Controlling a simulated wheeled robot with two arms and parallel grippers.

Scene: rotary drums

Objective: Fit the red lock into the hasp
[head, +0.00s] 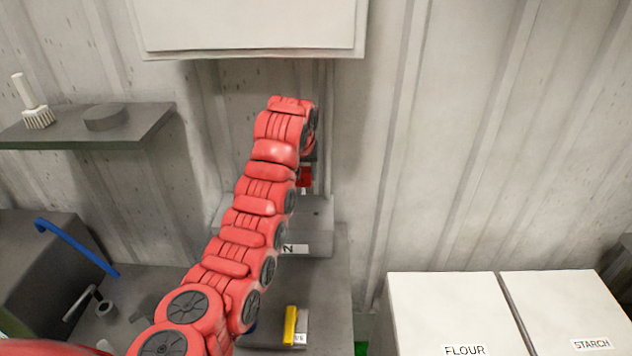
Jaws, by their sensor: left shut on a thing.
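My left arm reaches up the middle of the head view. Its gripper (311,152) is at the far end, dark and mostly hidden behind the red wrist. It is shut on the red lock (305,177), a small red block showing just below the wrist. The lock appears above a grey box (318,213) against the wall. I cannot make out the hasp; my arm covers much of that area. I cannot tell whether the lock touches anything besides the gripper. My right gripper is not in view.
A white cabinet (250,28) hangs above the gripper. A shelf (150,125) with a brush (36,103) is at left. A blue handle (75,245) is below it. A yellow item (290,325) lies in front. Bins labelled FLOUR (440,305) and STARCH (565,300) stand right.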

